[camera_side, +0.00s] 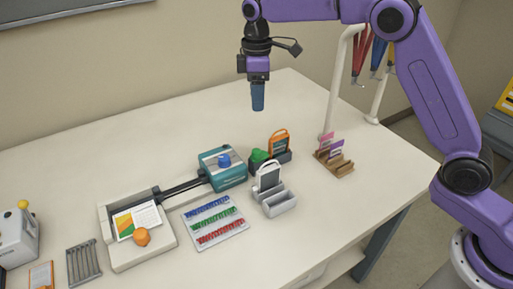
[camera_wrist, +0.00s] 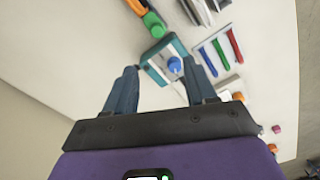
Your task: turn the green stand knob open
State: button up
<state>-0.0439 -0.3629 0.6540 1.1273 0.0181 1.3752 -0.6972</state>
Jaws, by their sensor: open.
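The green knob (camera_side: 258,156) sits at the left end of a dark stand (camera_side: 284,157) that holds an orange-framed piece, toward the back of the table. The green knob also shows near the top of the wrist view (camera_wrist: 153,22), beyond my fingertips. I cannot tell which way the knob is turned. My gripper (camera_side: 258,108) points down, high above the table and clear of the knob in the side view. In the wrist view its two fingers (camera_wrist: 160,72) are apart, with nothing held between them.
A teal box (camera_side: 222,172) with a blue knob (camera_side: 224,160) stands left of the green knob. A grey-white holder (camera_side: 280,204) stands in front, and a wooden rack (camera_side: 334,165) to the right. A white post (camera_side: 334,95) rises behind the rack. The back left tabletop is clear.

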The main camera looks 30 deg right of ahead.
aim_at(257, 150)
notch_tip(257, 150, down, 18)
jog(key=shift+w+r, duration=0.1)
jog(key=shift+r, duration=0.1)
dwell(0.5)
grip_shut()
